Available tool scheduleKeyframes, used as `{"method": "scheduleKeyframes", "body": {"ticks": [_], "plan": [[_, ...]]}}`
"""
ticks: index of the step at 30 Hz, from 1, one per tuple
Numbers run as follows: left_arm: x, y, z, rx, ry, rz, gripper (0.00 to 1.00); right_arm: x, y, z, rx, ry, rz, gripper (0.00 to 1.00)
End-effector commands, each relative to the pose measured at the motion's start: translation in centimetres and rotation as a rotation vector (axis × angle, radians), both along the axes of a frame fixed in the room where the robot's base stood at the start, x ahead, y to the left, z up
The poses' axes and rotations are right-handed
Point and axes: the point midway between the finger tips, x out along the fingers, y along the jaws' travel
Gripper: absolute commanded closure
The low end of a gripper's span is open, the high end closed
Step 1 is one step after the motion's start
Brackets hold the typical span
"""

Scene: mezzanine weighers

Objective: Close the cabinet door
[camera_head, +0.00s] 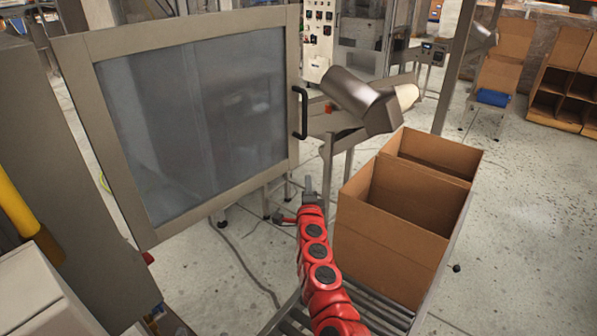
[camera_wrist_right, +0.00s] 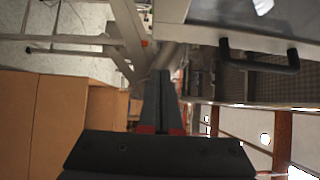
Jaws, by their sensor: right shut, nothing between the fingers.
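The cabinet door (camera_head: 190,108) is a grey metal frame around a tinted pane, swung open on the left of the head view. Its black handle (camera_head: 300,112) is on the door's right edge; it also shows at the upper right of the right wrist view (camera_wrist_right: 260,54). My right gripper (camera_head: 308,186), on a red arm, is below the handle and apart from the door. In the wrist view its fingers (camera_wrist_right: 163,92) are together with nothing between them. The cabinet body is largely hidden behind the door. My left gripper is in neither view.
Open cardboard boxes (camera_head: 385,226) stand on a roller conveyor (camera_head: 387,310) just right of my arm. A metal chute (camera_head: 365,100) is behind the handle. A grey panel (camera_head: 60,165) stands at the left.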

Motion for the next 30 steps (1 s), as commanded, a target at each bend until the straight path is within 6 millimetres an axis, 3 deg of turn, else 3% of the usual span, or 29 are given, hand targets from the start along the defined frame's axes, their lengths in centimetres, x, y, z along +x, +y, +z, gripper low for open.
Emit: {"method": "scheduleKeyframes", "body": {"ticks": [14, 18, 30], "plan": [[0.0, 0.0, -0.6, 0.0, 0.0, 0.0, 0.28, 4.6, 0.2, 0.3, -0.003, -0.004, -0.001, 1.0], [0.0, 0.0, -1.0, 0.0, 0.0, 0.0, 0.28, 5.6, 1.5, 0.2, -0.004, -0.003, 0.002, 1.0], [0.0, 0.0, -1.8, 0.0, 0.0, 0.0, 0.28, 7.2, 2.9, 0.2, 0.002, -0.002, -0.001, 1.0]]}}
